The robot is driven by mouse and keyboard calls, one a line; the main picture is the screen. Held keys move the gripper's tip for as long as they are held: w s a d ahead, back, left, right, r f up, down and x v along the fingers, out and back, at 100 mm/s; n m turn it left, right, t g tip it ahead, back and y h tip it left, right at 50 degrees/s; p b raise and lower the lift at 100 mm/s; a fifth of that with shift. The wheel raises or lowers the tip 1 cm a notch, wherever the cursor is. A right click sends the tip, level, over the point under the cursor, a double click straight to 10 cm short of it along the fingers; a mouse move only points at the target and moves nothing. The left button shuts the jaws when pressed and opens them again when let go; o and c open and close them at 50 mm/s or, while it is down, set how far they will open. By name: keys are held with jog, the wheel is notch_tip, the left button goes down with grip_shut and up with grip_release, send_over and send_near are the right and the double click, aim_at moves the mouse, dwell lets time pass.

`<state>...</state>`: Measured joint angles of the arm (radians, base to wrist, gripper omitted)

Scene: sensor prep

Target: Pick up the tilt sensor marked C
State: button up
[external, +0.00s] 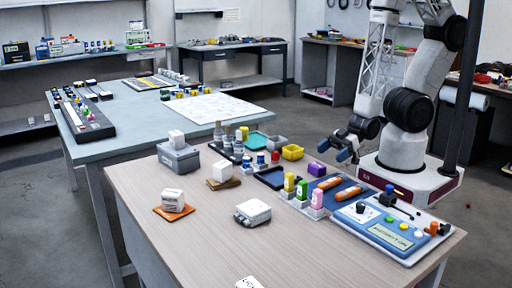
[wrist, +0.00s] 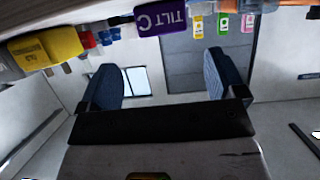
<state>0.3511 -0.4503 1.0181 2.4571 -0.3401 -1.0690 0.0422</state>
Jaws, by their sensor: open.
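The tilt sensor marked C is a small purple block (external: 317,169) on the wooden table, near the edge closest to my arm's base. In the wrist view the purple block (wrist: 162,20) shows at the top, with "TILT C" in white letters upside down. My gripper (external: 334,150) has blue fingertips and hangs above and beyond the block in the external view, apart from it. In the wrist view my gripper (wrist: 160,68) is open, with nothing between its fingers; the block lies ahead of the gap.
A white box (external: 252,212) stands mid-table.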

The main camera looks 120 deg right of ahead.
aim_at(318, 164)
jog(key=shift+x, duration=1.3)
jog(key=shift+w+a+f, duration=0.15)
jog(key=shift+w+f, duration=0.2)
jog(key=shift+w, duration=0.3)
jog(key=shift+w+a+f, duration=0.15)
jog(key=shift+w+f, duration=0.2)
jog(key=shift+w, duration=0.3)
jog(key=shift+x, duration=1.15)
jog(key=shift+d, duration=0.1)
jog(key=c, duration=1.1)
jog(key=shift+o, duration=0.2)
